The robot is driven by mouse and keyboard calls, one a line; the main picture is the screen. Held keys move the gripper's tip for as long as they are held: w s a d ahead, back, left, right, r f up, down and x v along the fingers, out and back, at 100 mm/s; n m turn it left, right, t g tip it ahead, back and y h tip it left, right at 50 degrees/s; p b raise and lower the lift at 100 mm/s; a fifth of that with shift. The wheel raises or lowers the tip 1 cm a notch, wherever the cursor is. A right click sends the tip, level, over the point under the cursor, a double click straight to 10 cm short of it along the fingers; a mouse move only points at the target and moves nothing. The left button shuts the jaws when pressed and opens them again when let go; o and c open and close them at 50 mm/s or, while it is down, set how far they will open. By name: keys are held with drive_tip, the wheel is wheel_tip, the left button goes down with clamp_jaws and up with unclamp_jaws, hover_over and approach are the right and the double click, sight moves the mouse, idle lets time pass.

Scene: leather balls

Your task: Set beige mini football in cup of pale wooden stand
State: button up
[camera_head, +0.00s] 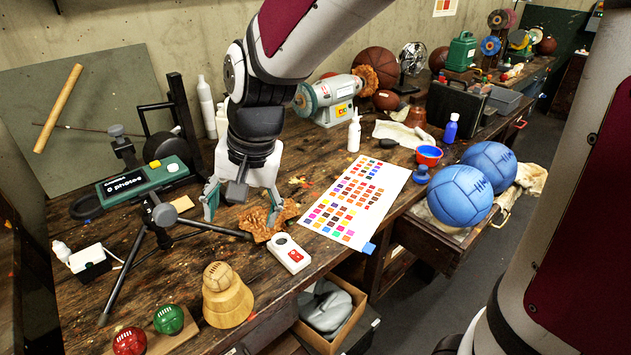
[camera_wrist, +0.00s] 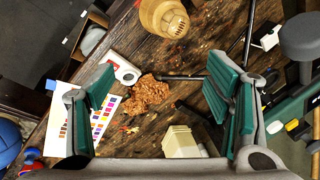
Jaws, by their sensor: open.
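The beige mini football (camera_head: 217,275) sits on top of the pale wooden stand (camera_head: 229,305), at the front of the workbench. It appears seated in the cup, though the cup's inside is hidden. In the wrist view the football (camera_wrist: 173,23) and the stand (camera_wrist: 150,14) show at the top edge. My gripper (camera_head: 242,204) is open and empty, pointing down behind the stand and apart from the football. Its two green-padded fingers are spread wide in the wrist view (camera_wrist: 160,98).
A brown crumbly lump (camera_head: 262,219) lies below my gripper, beside a white box with a red button (camera_head: 290,254). A tripod (camera_head: 160,225) stands to the left. Red (camera_head: 129,341) and green (camera_head: 168,319) mini balls are at front left. A color chart (camera_head: 357,200) lies right.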

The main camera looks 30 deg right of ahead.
drive_tip(key=s+d+r+n+t+h, duration=0.1)
drive_tip(key=s+d+r+n, duration=0.1)
drive_tip(key=s+d+r, duration=0.2)
drive_tip(key=s+d+r+n+t+h, duration=0.1)
drive_tip(key=s+d+r, duration=0.4)
drive_tip(key=s, duration=0.6)
drive_tip(key=shift+s+d+n+t, duration=0.25)
drive_tip(key=shift+d+n+t, duration=0.35)
drive_tip(key=shift+d+n, duration=0.45)
